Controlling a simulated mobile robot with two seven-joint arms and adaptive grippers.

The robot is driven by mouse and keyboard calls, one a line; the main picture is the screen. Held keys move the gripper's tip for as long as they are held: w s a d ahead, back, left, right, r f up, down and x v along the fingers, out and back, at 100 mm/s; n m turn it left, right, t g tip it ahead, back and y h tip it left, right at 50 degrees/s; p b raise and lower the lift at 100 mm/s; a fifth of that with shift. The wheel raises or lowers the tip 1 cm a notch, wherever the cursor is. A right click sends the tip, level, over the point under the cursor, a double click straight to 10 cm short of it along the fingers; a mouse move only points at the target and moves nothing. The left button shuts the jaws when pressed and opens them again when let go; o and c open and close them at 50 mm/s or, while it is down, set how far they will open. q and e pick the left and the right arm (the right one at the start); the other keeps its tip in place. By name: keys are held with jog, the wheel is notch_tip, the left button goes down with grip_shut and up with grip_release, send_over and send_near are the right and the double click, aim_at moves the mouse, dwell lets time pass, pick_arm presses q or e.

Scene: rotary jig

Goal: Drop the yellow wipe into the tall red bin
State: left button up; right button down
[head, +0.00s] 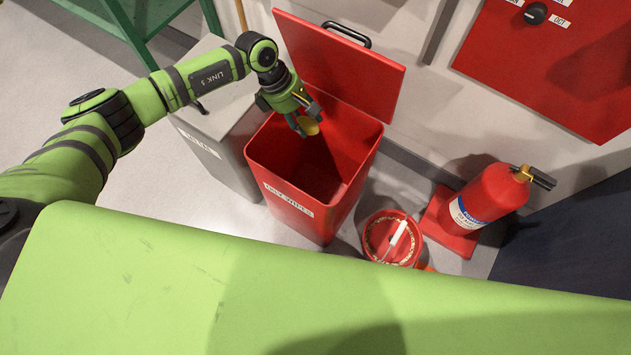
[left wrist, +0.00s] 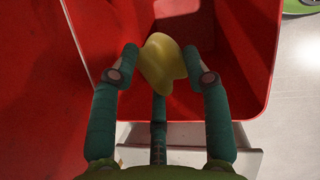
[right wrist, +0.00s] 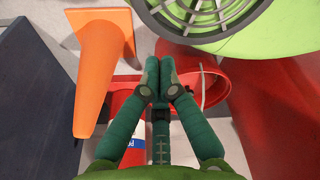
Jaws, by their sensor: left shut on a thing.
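The tall red bin (head: 354,185) stands against the wall with its lid tipped up and its mouth open. My left gripper (head: 305,124) is over the bin's opening, shut on the yellow wipe (head: 311,127). In the left wrist view, the yellow wipe (left wrist: 162,62) sits between the fingertips, with the red bin's inside (left wrist: 228,40) around and beneath it. My right gripper (right wrist: 166,85) shows only in the right wrist view, its fingertips together with nothing seen between them.
A grey bin (head: 217,150) stands left of the red bin. A round red container (head: 376,238) and a fire extinguisher (head: 488,196) stand to its right. An orange cone (right wrist: 99,65) shows in the right wrist view. A green surface (head: 130,290) fills the front.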

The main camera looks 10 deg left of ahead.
pick_arm(q)
jog(key=o, duration=0.9)
jog(key=shift+o, duration=0.5)
jog(key=shift+r, duration=0.15)
jog(key=v, duration=1.1)
jog(key=shift+a+r, duration=0.15)
jog(key=shift+r, duration=0.2)
pick_arm(e)
jog(key=shift+s+a+f, duration=0.1)
jog(key=shift+s, duration=0.6)
